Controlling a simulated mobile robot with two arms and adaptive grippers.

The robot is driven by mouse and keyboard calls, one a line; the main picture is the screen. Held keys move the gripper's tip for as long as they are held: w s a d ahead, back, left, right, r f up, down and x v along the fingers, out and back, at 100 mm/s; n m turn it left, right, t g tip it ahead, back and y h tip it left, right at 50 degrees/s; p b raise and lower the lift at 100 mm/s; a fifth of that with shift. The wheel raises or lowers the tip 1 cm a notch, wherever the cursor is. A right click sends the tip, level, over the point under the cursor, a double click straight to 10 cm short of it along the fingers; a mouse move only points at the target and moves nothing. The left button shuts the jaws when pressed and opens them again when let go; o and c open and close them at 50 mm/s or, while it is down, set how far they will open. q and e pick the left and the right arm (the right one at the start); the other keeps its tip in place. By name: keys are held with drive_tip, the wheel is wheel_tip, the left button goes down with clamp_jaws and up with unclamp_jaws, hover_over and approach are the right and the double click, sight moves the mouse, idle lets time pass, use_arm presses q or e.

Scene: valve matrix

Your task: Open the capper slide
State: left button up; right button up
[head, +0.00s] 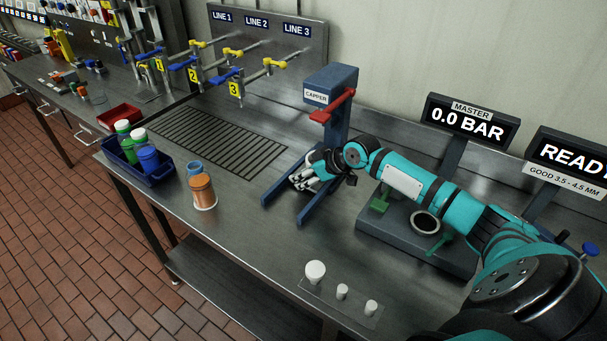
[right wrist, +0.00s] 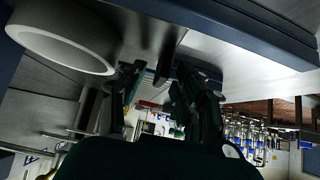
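The capper (head: 332,85) is a blue column with a red lever (head: 335,106) and a CAPPER label, standing towards the back of the bench. Two blue rails (head: 318,205) run forward from its foot. My right gripper (head: 302,180) is low between the rails, in front of the column; it hides part of the slide area. In the right wrist view my right gripper (right wrist: 162,85) has its fingers apart, with a thin dark bar (right wrist: 171,55) between them. I cannot tell whether they touch it. A blue rail (right wrist: 235,25) shows above. My left gripper is out of view.
An orange bottle (head: 202,191) and a blue tray (head: 165,178) of bottles stand left of the capper. A grey fixture (head: 390,238) lies under my right arm. White caps (head: 315,272) stand at the front edge. A pale round part (right wrist: 62,42) is near the wrist camera.

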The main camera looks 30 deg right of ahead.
drive_tip(key=shift+w+f, duration=0.1)
drive_tip(key=shift+w, duration=0.05)
drive_tip(key=shift+c, duration=0.2)
clamp_jaws()
